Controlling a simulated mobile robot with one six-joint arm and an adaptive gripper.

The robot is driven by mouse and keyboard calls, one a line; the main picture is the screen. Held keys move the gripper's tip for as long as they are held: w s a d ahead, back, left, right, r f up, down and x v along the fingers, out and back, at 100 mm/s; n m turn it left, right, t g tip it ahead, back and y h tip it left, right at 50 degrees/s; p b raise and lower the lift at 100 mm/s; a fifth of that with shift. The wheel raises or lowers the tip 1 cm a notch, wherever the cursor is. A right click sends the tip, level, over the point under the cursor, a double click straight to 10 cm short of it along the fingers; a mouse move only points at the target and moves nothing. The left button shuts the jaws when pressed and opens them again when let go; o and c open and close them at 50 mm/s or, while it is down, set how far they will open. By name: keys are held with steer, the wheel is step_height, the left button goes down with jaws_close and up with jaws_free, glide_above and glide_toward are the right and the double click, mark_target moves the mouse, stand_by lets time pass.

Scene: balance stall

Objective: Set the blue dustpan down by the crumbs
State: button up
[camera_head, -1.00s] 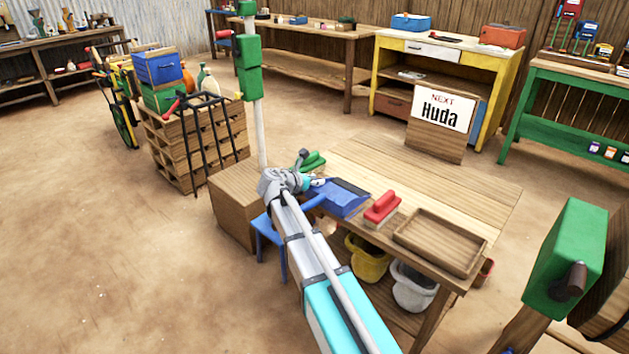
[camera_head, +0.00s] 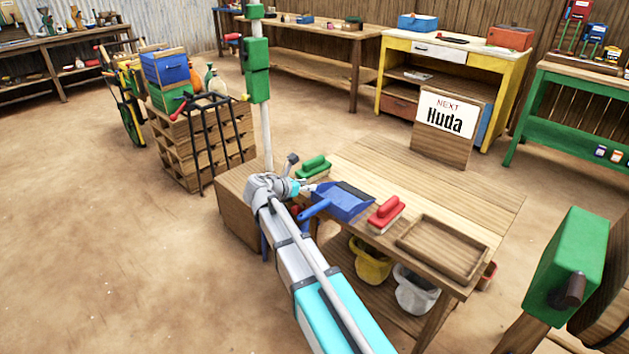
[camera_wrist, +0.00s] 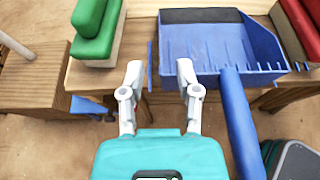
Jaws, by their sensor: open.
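The blue dustpan (camera_head: 343,203) lies on the left end of the wooden table (camera_head: 440,185), its handle pointing toward the lower left. In the wrist view the dustpan (camera_wrist: 205,45) is just right of my gripper (camera_wrist: 160,72), with its handle (camera_wrist: 240,125) running down outside the right finger. My gripper is open with nothing between its fingers. In the head view my gripper (camera_head: 308,187) is at the table's left edge, beside the pan; whether it touches the pan is unclear. I cannot make out any crumbs clearly.
A green brush (camera_head: 313,168) and a red brush (camera_head: 385,214) flank the dustpan. A wooden tray (camera_head: 443,245) lies at the table's right. A wooden box (camera_head: 240,215) and a post (camera_head: 266,130) stand left of the table. Open floor (camera_head: 90,240) extends left.

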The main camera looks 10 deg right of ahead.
steer(key=shift+p+v, duration=0.75)
steer(key=shift+v, duration=1.8)
